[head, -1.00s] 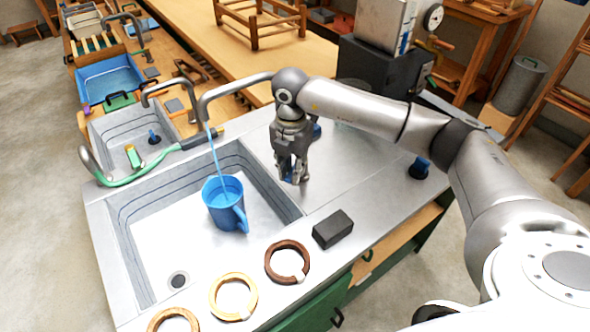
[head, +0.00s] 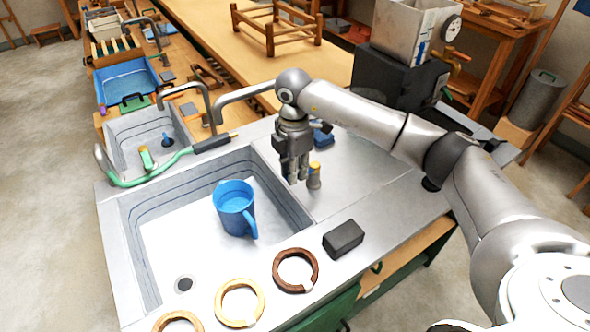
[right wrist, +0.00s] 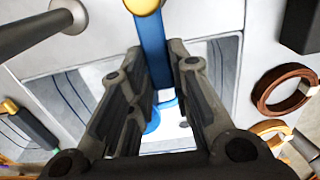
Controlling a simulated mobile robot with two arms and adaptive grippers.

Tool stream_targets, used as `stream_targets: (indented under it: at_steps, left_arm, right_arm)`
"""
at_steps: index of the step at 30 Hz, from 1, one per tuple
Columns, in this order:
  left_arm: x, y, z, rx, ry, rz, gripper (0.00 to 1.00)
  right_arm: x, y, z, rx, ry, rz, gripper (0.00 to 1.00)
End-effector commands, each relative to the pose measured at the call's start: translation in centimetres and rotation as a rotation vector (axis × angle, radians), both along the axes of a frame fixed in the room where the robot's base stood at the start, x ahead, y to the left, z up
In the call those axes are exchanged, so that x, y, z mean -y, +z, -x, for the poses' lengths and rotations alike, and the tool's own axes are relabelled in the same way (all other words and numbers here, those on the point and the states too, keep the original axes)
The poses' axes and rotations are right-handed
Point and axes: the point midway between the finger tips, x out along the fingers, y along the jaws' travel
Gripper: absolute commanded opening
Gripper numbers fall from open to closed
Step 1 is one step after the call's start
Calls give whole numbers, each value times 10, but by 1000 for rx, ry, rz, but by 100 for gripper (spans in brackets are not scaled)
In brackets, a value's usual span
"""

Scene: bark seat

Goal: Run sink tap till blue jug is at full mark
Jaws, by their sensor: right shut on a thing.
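The blue jug (head: 235,209) stands upright in the large sink (head: 165,270), its handle toward the lower right. I cannot read its full mark or level. The curved grey tap spout (head: 243,93) reaches over the sink, and no water stream shows below it. My right gripper (head: 297,178) is low over the counter, right of the jug. In the right wrist view its fingers (right wrist: 160,95) are shut on a blue tap lever (right wrist: 153,45) with a yellow end. Part of the jug (right wrist: 152,122) shows behind the fingers. My left gripper is out of view.
A black block (head: 343,238) and several wooden rings, one dark brown (head: 277,274), lie on the front rim. A green hose (head: 140,182) crosses the left divider. A smaller sink (head: 125,140) lies beyond. A dark box (head: 395,85) stands behind my right arm.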

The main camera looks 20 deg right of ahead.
Motion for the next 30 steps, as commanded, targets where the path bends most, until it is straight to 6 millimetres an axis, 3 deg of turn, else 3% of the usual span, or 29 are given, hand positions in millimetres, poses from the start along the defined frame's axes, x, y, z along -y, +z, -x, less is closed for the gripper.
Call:
stream_targets:
  at_steps: [9,10,15,25,30]
  left_arm:
    - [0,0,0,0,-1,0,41]
    - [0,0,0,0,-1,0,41]
    - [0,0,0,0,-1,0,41]
    - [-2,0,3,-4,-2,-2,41]
    - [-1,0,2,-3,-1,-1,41]
  right_arm:
    - [2,2,-2,5,-10,1,0]
    - [2,2,-2,5,-10,1,21]
    - [1,1,-1,4,-8,0,41]
    - [0,3,-1,3,-5,1,41]
    - [0,23,-2,7,-5,0,41]
